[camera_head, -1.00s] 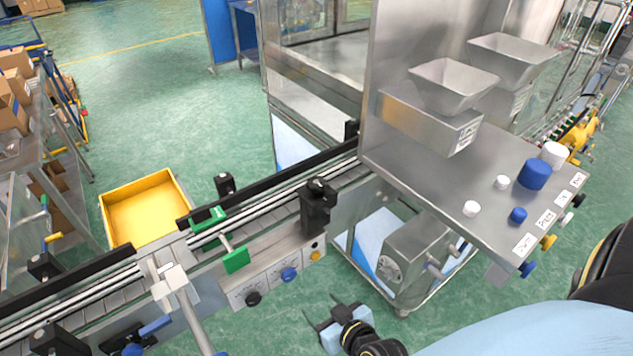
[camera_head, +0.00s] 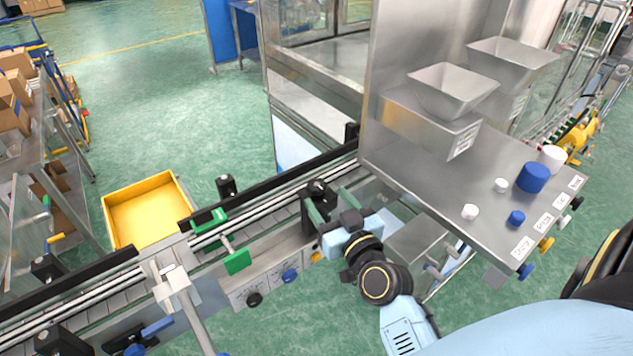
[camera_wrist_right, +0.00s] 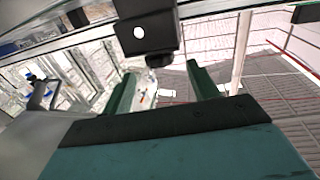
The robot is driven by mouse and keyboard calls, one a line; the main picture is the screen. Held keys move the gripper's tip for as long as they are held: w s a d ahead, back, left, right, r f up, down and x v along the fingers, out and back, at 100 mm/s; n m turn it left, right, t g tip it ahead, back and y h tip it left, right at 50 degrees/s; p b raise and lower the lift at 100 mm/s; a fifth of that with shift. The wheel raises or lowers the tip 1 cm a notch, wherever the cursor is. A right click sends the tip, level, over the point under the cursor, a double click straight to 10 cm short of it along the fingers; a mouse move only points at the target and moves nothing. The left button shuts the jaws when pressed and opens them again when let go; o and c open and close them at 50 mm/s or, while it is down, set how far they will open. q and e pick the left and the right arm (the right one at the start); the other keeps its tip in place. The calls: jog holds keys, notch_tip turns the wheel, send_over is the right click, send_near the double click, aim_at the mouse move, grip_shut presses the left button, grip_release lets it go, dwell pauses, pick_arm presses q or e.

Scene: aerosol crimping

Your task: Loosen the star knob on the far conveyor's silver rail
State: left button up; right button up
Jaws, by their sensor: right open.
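The conveyor with silver rails (camera_head: 270,205) runs from lower left to the steel machine. A black clamp block (camera_head: 318,188) with a knob-like top stands on its near rail; I cannot make out a star shape. My right gripper (camera_head: 332,203) is at this block, its fingers open and pointing toward the rail. In the right wrist view, the black block (camera_wrist_right: 148,28) with a pale round hole lies just beyond and between the open green fingers (camera_wrist_right: 161,75). Nothing is held, and contact cannot be told. My left gripper is not in view.
A green clamp (camera_head: 236,261) crosses the conveyor left of my gripper. Dials (camera_head: 290,275) sit on the front panel below. The steel machine's shelf (camera_head: 420,180) with caps and hoppers is close on the right. A yellow bin (camera_head: 150,212) stands behind the conveyor.

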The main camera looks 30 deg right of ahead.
aim_at(322, 191)
jog(key=shift+w+d, duration=0.2)
jog(key=shift+w, duration=1.35)
jog(key=shift+w+d, duration=0.15)
jog(key=shift+w, duration=1.4)
jog(key=c, duration=1)
